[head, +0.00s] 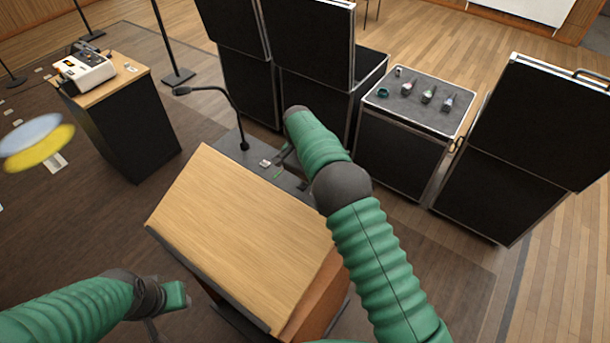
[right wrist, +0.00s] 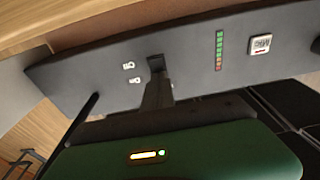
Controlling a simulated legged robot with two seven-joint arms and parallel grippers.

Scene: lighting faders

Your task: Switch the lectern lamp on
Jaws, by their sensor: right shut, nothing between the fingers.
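The lectern (head: 235,230) has a sloped wooden top and a dark panel along its far edge. A black gooseneck (head: 236,108) rises from this panel; I cannot tell whether it is the lamp or a microphone, and no glow shows on it.
A black stand (head: 135,130) with a white device (head: 84,69) stands at the left. Black cases (head: 310,45) stand behind the lectern. A case with a grey top (head: 420,110) holding several small items is at the right. Dark floor lies open left of the lectern.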

